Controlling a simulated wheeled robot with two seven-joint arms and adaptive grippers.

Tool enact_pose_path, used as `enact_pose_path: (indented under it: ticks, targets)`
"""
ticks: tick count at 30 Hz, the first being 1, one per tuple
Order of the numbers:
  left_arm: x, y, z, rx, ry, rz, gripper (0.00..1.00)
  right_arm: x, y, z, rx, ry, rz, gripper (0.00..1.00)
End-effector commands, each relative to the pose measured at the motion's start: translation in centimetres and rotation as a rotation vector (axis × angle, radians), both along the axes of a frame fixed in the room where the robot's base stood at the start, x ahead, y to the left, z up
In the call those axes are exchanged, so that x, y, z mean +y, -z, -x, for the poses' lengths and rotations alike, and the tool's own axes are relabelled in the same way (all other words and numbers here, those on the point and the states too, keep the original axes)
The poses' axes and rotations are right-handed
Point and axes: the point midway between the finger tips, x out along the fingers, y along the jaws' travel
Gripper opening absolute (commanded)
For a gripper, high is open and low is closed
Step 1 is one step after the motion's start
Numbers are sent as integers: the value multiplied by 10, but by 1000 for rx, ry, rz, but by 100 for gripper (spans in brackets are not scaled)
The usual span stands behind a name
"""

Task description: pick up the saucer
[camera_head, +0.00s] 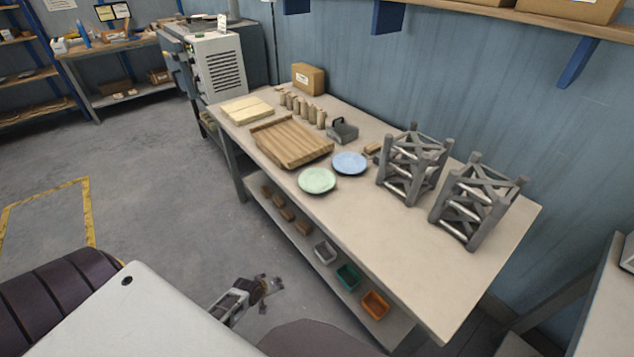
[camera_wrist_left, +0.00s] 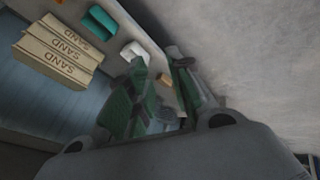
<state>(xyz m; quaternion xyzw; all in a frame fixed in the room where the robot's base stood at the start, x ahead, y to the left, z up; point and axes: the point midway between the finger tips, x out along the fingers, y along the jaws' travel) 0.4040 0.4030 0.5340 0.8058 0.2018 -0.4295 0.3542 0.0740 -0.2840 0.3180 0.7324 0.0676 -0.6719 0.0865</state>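A pale green saucer (camera_head: 317,180) lies flat near the front edge of the workbench (camera_head: 400,245). A light blue saucer (camera_head: 349,163) lies just behind it to the right. A slatted wooden rack (camera_head: 292,143) stands to their left. My left gripper (camera_head: 264,286) is in front of the bench, well below and apart from both saucers. Its two fingers show in the left wrist view (camera_wrist_left: 157,68), spread with a gap and nothing between them. No saucer is visible in the left wrist view. My right gripper is not in view.
Two grey lattice frames (camera_head: 412,165) (camera_head: 476,202) stand on the right of the bench. A grey caddy (camera_head: 342,130) and several small tan pieces (camera_head: 303,108) are behind the rack. The shelf below holds a green bin (camera_head: 348,275) and an orange bin (camera_head: 375,304).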

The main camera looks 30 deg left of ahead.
Motion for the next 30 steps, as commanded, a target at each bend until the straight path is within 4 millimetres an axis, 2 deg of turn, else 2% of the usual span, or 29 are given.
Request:
enact_pose_path:
  ticks: [1,9,15,21,25,27,30]
  targets:
    - [5,-21,-13,-31,-32,25,21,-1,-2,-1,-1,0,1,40]
    - [21,-131,-69,-180,-190,194,21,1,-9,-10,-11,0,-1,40]
    - [25,-219,-98,-283,-270,328,21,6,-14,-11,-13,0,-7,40]
    - [20,-307,-115,-369,-316,464,21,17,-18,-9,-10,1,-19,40]
    - [14,-350,-120,-404,-329,532,21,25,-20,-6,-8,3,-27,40]
    - [11,-366,-120,-416,-332,559,21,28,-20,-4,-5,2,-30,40]
    - [9,-380,-120,-425,-334,581,21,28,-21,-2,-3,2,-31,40]
